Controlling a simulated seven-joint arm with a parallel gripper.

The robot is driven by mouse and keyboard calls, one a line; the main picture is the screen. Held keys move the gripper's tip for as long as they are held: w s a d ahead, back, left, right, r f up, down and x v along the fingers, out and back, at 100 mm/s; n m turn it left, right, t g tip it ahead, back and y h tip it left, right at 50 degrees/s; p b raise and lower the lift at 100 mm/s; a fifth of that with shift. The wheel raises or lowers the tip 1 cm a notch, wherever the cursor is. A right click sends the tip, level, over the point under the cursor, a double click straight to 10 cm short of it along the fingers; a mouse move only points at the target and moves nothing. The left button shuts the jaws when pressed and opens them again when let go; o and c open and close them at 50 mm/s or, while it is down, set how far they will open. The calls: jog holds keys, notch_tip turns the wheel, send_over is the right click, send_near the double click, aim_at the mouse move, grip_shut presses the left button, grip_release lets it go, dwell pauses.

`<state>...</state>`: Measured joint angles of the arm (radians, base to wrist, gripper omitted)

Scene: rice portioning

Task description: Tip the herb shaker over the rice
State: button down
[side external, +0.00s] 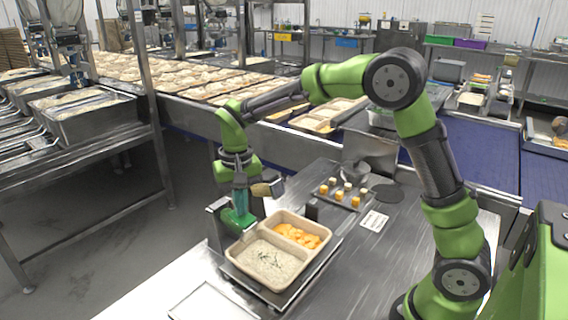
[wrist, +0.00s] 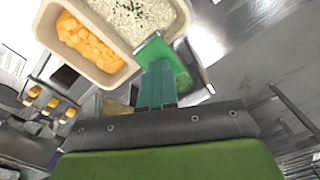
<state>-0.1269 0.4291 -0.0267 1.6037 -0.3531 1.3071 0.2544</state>
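A two-compartment tray (side external: 236,266) holds white rice (side external: 268,258) at the front left and orange pieces (side external: 297,235) at the back right. Dark green herb flecks lie on the rice, which also shows in the wrist view (wrist: 135,15). My gripper (side external: 240,200) points down just beyond the tray's left corner, its teal fingers or a teal handle reaching down to the green herb shaker (side external: 238,219). It appears shut on the shaker, though the grip is partly hidden. In the wrist view, the shaker (wrist: 172,65) is beside the rice compartment's rim.
A grey metal holder (side external: 218,226) stands close behind the shaker. A tan block (side external: 268,188) is beside my gripper. A small dark tray (side external: 338,193) with yellow and white pieces and a white label (side external: 374,221) lie to the right. The bench right of the label is clear.

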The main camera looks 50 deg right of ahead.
jog(key=shift+s+f, duration=0.1)
jog(key=shift+f, duration=0.1)
dwell(0.4)
jog(key=shift+w+r, duration=0.3)
jog(key=shift+r, duration=0.7)
jog(key=shift+w+r, duration=0.3)
jog(key=shift+r, duration=0.65)
jog(key=shift+w+r, duration=0.3)
jog(key=shift+r, duration=0.7)
